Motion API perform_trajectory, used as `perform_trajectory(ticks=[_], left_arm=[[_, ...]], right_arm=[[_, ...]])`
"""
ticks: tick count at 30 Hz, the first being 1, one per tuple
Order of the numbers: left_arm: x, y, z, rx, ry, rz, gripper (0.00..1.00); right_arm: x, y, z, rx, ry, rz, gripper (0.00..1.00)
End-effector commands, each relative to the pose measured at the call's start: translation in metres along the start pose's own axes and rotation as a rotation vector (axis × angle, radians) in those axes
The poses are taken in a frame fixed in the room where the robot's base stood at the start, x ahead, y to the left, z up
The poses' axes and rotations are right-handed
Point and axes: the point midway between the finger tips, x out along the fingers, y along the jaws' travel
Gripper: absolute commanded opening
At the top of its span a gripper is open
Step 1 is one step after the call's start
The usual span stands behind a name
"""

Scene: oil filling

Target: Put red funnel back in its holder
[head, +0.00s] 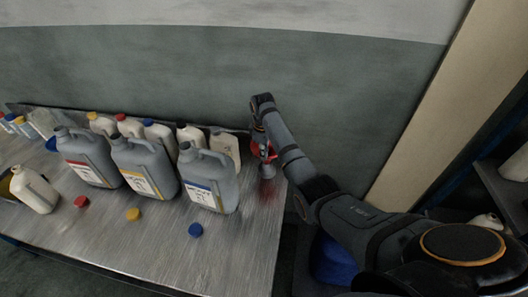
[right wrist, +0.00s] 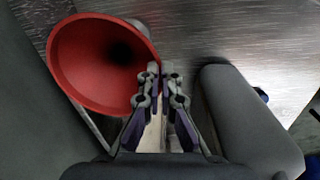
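The red funnel (head: 263,150) is at the right end of the metal table, partly hidden behind my right gripper (head: 257,128). In the right wrist view the wide mouth of the funnel (right wrist: 98,60) faces the camera, left of my fingers (right wrist: 163,72). The fingers are close together with their tips at the funnel's rim, and they appear shut on it. A small grey piece (head: 267,171), which looks like the holder, stands right below the funnel. I cannot tell whether the funnel's spout is inside it. My left gripper is not in view.
Several grey jugs, including the blue-labelled one (head: 210,182), stand left of the funnel, with white bottles behind. Red (head: 81,202), yellow (head: 133,214) and blue (head: 195,230) caps lie in front. The wall (head: 330,110) is close behind; the table's right edge is near.

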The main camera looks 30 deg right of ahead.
Motion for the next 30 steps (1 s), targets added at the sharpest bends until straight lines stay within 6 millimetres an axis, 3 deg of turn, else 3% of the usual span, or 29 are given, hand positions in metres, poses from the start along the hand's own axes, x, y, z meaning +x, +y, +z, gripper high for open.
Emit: perform_trajectory(ticks=[30], left_arm=[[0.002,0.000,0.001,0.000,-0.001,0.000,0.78]], right_arm=[[0.019,-0.001,0.000,0.000,0.001,0.001,0.00]])
